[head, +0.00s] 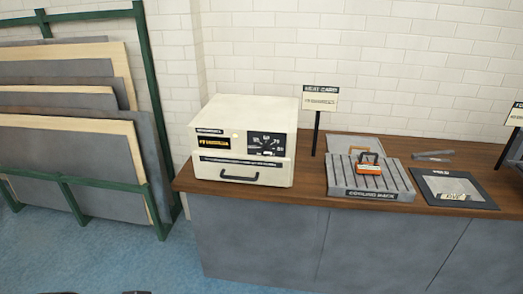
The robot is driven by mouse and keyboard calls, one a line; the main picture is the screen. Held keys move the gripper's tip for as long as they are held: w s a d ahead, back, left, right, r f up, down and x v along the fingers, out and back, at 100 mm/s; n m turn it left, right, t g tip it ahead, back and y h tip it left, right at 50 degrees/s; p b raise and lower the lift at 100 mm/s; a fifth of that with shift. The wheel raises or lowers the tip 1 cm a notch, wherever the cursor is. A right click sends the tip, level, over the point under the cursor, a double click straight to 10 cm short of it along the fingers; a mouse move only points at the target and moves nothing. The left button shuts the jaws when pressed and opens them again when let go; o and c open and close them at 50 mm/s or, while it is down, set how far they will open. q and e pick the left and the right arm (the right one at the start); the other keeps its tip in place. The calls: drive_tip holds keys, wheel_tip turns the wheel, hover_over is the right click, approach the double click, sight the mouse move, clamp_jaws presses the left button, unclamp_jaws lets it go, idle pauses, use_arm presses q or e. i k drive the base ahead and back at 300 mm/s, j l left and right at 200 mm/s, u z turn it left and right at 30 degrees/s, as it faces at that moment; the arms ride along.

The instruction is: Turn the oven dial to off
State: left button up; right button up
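A cream box-shaped oven (250,110) stands on the left end of the wooden counter. Its front has a black dial panel (267,143) at the upper right, with pale markings around the dial. The dial's setting is too small to read. A black and yellow label (213,143) is at the left of the front. A drawer or door with a dark handle (239,176) is below. Neither of my grippers can be made out; only small dark shapes show at the bottom left edge, too cut off to identify.
The wooden counter (310,188) also holds a sign on a post (320,98), a grey cooling rack (370,182) with an orange-handled item on it, and a dark mat (425,180). A green rack (150,90) of panels stands left. The blue floor (150,262) in front is clear.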

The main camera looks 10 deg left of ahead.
sight(266, 151)
drive_tip(key=i+l, duration=0.2)
drive_tip(key=i, duration=0.25)
drive_tip(key=i+l, duration=0.2)
drive_tip(key=i, duration=0.25)
drive_tip(key=j+u, duration=0.05)
